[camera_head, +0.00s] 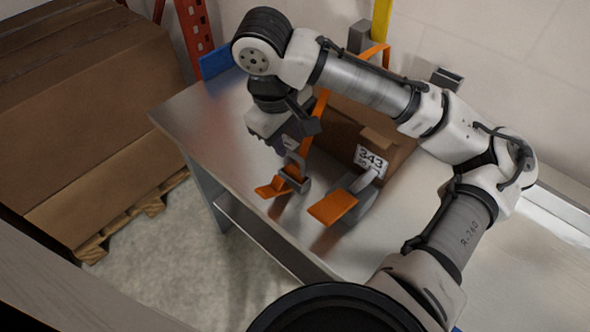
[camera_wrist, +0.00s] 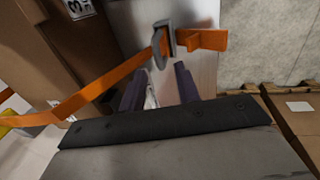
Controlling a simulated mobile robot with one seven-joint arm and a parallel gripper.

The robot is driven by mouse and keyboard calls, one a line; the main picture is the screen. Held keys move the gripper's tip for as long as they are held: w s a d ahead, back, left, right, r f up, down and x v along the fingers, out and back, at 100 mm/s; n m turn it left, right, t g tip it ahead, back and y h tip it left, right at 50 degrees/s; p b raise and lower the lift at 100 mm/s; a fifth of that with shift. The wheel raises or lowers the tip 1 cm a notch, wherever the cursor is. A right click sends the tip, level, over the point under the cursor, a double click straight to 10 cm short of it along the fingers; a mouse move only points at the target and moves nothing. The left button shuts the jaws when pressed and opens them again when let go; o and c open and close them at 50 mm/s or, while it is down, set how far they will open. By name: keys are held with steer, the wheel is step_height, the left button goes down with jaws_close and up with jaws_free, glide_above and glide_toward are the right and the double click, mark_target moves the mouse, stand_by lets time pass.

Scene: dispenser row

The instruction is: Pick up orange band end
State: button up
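The orange band (camera_head: 318,112) comes down past a cardboard box and runs through a grey buckle (camera_head: 294,174) near the table's front edge. Its short orange end (camera_head: 270,188) sticks out of the buckle to the left. In the wrist view the band (camera_wrist: 105,84) crosses from lower left to the buckle (camera_wrist: 161,45), and the band end (camera_wrist: 207,40) points right. My gripper (camera_head: 291,147) is above and behind the buckle in the head view. In the wrist view its two dark fingers (camera_wrist: 160,88) are apart with nothing between them, short of the buckle and band end.
A box labelled 343 (camera_head: 393,152) stands on the metal table (camera_head: 190,115). A grey tool with an orange flap (camera_head: 333,207) sits right of the buckle. Large cartons (camera_head: 90,110) on a pallet stand left on the floor. The table's left part is clear.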

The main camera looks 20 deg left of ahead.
mark_target(292, 153)
steer(key=shift+w+d+f, duration=0.1)
steer(key=shift+w+f, duration=0.15)
steer(key=shift+f, duration=0.85)
steer(key=shift+w+d+f, duration=0.1)
steer(key=shift+w+f, duration=0.15)
steer(key=shift+f, duration=0.85)
steer(key=shift+w+f, duration=0.25)
steer(key=shift+f, duration=0.85)
jaws_close()
